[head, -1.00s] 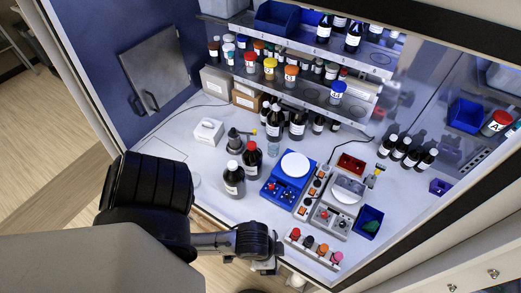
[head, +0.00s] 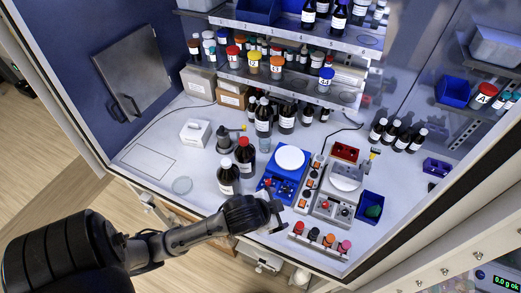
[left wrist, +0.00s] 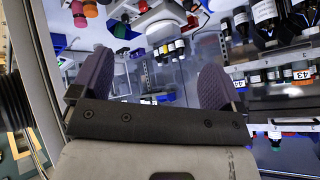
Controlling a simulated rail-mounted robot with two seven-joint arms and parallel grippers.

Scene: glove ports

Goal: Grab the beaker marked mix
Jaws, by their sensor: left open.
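I cannot make out a beaker with a readable "mix" mark. A small clear glass vessel (head: 265,144) stands in front of the brown bottles in the head view; it may be a beaker, but no label can be read. My left gripper (head: 279,211) is over the front edge of the work surface, right of the front brown bottle and apart from the vessel. In the left wrist view its two padded fingers (left wrist: 155,82) are spread wide with nothing between them. My right gripper is not in view.
Brown bottles (head: 228,180) stand near my left arm. A blue device with a white round plate (head: 289,160) and a grey balance (head: 340,185) sit close by. Shelves (head: 290,80) rise behind. The left work surface is mostly clear.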

